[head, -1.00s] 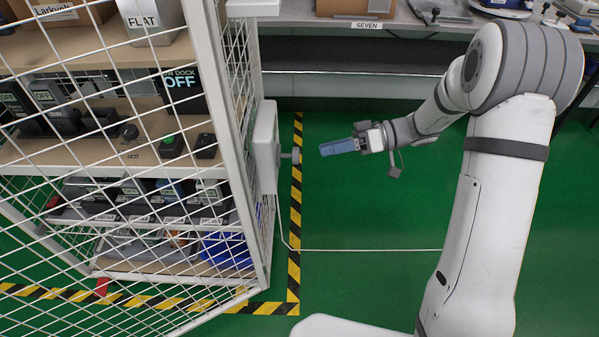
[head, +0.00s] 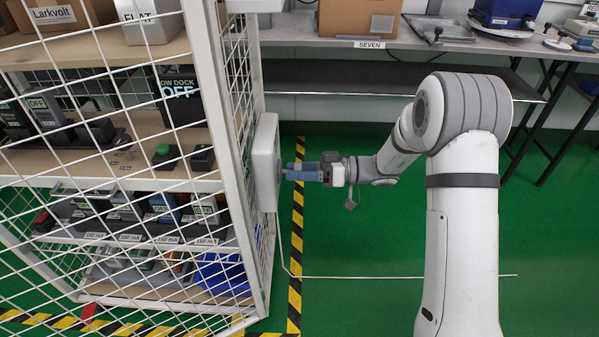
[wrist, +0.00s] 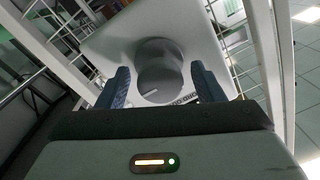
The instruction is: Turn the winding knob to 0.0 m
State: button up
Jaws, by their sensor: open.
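The winding knob (wrist: 160,70) is a grey round knob with a pale pointer line, on the face of a white box (wrist: 110,45). In the head view the white box (head: 265,160) is fixed to the side of the mesh rack, and the knob is mostly hidden by my fingers. My gripper (head: 290,172) is open, level with the knob and close to the box. In the wrist view its two blue fingers (wrist: 158,85) stand on either side of the knob, with a gap visible on each side. Printed lettering below the knob is partly hidden and unreadable.
The white mesh rack (head: 238,110) with several testers on its shelves stands at left. A workbench (head: 440,40) with boxes runs along the back. A white cable (head: 400,276) lies on the green floor. The floor around my arm is otherwise clear.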

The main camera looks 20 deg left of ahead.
jog(key=shift+c, duration=0.5)
jog(key=c, duration=0.9)
jog(key=shift+o, duration=0.2)
jog(key=shift+m, duration=0.3)
